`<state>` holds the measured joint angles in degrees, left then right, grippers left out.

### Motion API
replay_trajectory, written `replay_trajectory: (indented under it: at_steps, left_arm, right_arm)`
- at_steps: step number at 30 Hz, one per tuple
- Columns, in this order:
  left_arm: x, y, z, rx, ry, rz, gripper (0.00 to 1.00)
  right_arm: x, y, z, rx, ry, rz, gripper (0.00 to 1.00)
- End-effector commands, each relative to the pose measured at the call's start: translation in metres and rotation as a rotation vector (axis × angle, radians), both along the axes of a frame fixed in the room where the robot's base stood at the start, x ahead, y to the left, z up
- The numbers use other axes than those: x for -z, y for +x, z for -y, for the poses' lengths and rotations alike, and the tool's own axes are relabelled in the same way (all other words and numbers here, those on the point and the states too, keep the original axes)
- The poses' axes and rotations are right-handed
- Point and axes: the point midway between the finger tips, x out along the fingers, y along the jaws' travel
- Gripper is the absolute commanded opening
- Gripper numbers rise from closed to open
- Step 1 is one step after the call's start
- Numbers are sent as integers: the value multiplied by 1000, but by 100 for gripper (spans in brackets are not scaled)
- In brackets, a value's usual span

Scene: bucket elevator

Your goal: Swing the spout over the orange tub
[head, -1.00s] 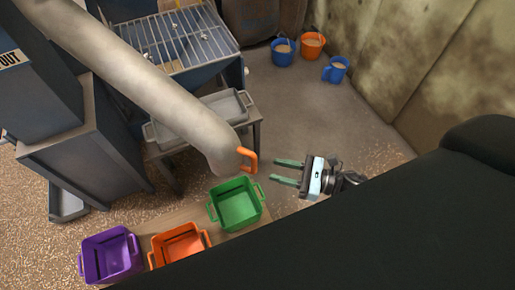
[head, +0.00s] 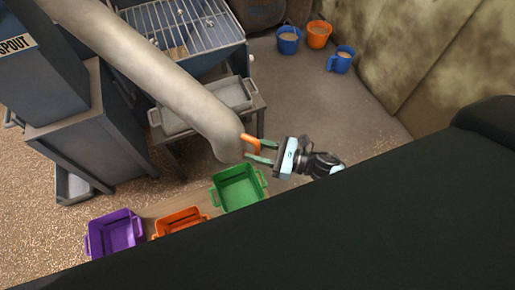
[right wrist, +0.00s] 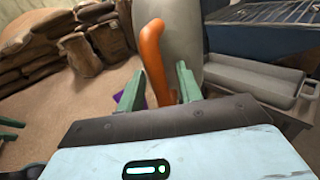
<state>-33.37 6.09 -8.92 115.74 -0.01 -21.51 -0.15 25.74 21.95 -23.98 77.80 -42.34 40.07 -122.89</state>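The spout (head: 185,90) is a long pale grey pipe slanting down from the upper left in the head view. Its lower end bends down just behind the green tub (head: 240,187). An orange handle (head: 250,141) sticks out from that end. My right gripper (head: 262,152) is at the handle, with green fingers either side of it. In the right wrist view the handle (right wrist: 154,55) stands between the open fingers, with gaps showing. The orange tub (head: 181,222) is left of the green tub, its lower part hidden by my dark body.
A purple tub (head: 115,232) stands left of the orange one on a wooden board (head: 172,205). A grey tray (head: 215,106) sits on a stand behind the spout. Blue and orange cups (head: 318,35) are by the wall. The floor right of the handle is clear.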

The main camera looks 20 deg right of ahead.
Motion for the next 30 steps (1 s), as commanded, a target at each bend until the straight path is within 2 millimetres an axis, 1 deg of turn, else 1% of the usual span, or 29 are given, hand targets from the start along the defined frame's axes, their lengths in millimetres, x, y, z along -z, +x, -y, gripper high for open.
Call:
replay_trajectory:
  at_steps: [7, 8, 15, 16, 25, 30]
  left_arm:
    - [0, 0, 0, -1, -1, 0, 36]
    - [0, 0, 0, -1, -1, 0, 36]
    - [0, 0, 0, -1, -1, 1, 36]
    - [0, 0, 0, -1, -1, 1, 36]
    - [-1, 1, 0, -1, -1, 2, 36]
    - [-1, 0, 1, -2, -1, 2, 36]
  right_arm:
    - [1, 0, -1, 0, 0, -1, 35]
    - [1, 0, -1, 0, 0, -1, 34]
    - [0, 0, -1, 0, 0, -1, 3]
    - [0, 0, -1, 0, 0, -1, 0]
    - [0, 0, -2, 1, 1, -1, 0]
    - [1, -6, -9, 14, 2, -2, 0]
